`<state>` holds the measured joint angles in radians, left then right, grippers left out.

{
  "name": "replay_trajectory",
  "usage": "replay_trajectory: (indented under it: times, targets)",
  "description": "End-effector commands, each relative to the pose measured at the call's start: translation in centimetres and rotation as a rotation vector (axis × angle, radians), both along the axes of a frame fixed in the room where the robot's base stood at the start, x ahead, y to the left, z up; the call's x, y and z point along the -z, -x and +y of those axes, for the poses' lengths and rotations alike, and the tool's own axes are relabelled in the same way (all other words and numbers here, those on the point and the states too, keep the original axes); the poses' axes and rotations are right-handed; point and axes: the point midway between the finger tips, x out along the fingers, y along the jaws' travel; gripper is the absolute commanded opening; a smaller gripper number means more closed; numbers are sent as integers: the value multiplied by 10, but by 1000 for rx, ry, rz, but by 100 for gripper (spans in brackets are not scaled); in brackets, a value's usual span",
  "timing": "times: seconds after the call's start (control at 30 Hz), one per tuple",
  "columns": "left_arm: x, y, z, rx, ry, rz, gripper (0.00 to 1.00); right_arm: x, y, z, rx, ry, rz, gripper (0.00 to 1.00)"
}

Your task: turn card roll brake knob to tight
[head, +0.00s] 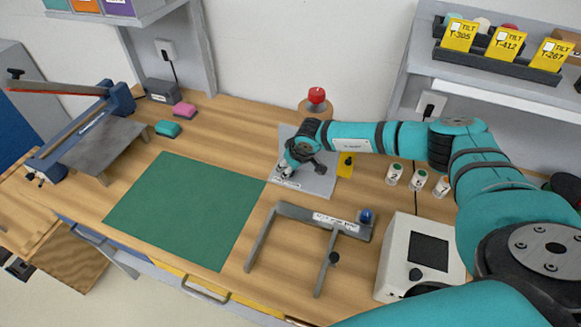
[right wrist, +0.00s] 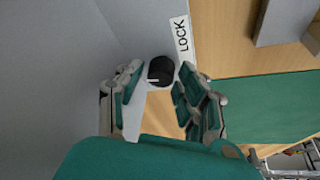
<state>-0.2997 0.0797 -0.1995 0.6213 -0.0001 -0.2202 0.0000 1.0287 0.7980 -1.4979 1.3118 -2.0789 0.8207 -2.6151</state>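A small black knob (right wrist: 161,70) with a white pointer mark shows in the right wrist view, beside a white label reading LOCK (right wrist: 181,38) on a grey panel (right wrist: 60,80). The pointer aims to the left in that view. My right gripper (right wrist: 160,97) is open, with its fingers on either side of the knob; whether they touch it I cannot tell. In the head view my right gripper (head: 298,163) is low over a grey plate (head: 318,185) and hides the knob there. My left gripper is not in view.
A green mat (head: 185,210) lies left, a white box (head: 420,260) right. A red button (head: 316,96) stands behind the plate.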

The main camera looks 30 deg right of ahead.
Motion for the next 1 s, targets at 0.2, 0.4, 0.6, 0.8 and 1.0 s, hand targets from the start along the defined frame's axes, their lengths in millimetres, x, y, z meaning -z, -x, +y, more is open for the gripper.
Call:
replay_trajectory:
  times: [0.2,0.4,0.6,0.8,1.0]
  targets:
    - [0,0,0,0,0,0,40,0,0,0,1,0,0,32]
    - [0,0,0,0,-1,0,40,0,0,0,1,0,0,6]
    - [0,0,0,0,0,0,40,0,0,0,5,-1,0,0]
    - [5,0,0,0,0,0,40,0,0,0,47,0,-2,0]
    - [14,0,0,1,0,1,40,1,-1,1,160,-1,-2,0]
